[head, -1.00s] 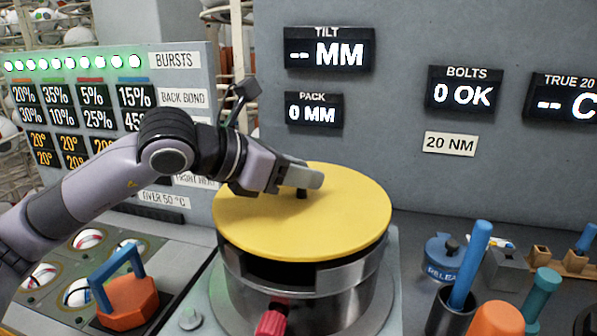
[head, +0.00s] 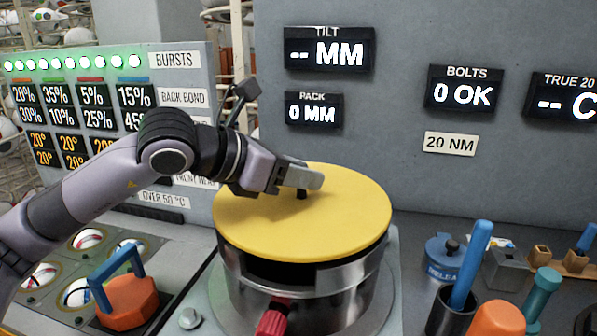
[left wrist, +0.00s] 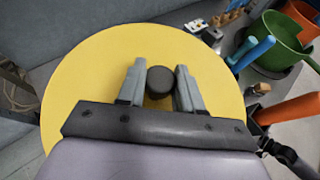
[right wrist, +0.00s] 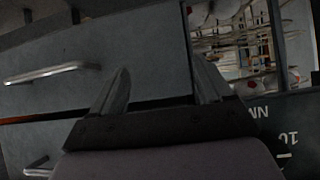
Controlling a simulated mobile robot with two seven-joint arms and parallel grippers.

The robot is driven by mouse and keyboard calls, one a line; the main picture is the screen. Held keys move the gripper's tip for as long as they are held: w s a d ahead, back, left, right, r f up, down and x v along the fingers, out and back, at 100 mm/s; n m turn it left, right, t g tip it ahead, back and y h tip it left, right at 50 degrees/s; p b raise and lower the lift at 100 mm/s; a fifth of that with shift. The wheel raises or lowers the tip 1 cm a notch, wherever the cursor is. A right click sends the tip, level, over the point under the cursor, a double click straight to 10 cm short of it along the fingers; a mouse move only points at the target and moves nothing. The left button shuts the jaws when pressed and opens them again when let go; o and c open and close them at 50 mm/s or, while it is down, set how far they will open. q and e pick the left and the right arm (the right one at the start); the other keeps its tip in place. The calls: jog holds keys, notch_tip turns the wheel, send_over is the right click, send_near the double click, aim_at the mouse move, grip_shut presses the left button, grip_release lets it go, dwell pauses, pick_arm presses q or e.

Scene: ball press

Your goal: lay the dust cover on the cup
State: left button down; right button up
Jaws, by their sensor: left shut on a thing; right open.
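The dust cover is a round yellow disc (head: 330,228) with a small black knob (head: 302,194) at its middle. It lies over the top of the metal cup (head: 305,290), and a dark gap shows under its front edge. I cannot tell whether it sits fully flat on the rim. My left gripper (head: 303,182) is shut on the knob from above. The left wrist view shows the knob (left wrist: 160,81) between the two fingers with the yellow disc (left wrist: 85,85) around it. My right gripper (right wrist: 165,85) is open and empty, away from the cup, and is not in the head view.
A red knob (head: 272,320) sticks out at the cup's front. An orange weight with a blue handle (head: 128,298) stands at left beside a tray of balls (head: 85,240). At right are a blue pot (head: 443,257), a tool holder (head: 452,312) and an orange object (head: 497,319). A panel wall rises behind.

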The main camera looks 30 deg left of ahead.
pick_arm(q)
jog(key=shift+f+b, duration=0.8)
jog(key=shift+b, duration=0.15)
jog(key=c, duration=0.7)
grip_release()
jog(key=shift+o, duration=0.2)
jog(key=b+v, duration=0.1)
jog(key=v, duration=0.4)
jog(key=shift+s+a+r+b, duration=0.1)
jog(key=shift+s+a+b, duration=0.15)
jog(key=shift+s+b, duration=0.1)
jog(key=shift+s+a+r, duration=0.2)
jog(key=shift+s+r, duration=0.15)
jog(key=shift+s, duration=0.2)
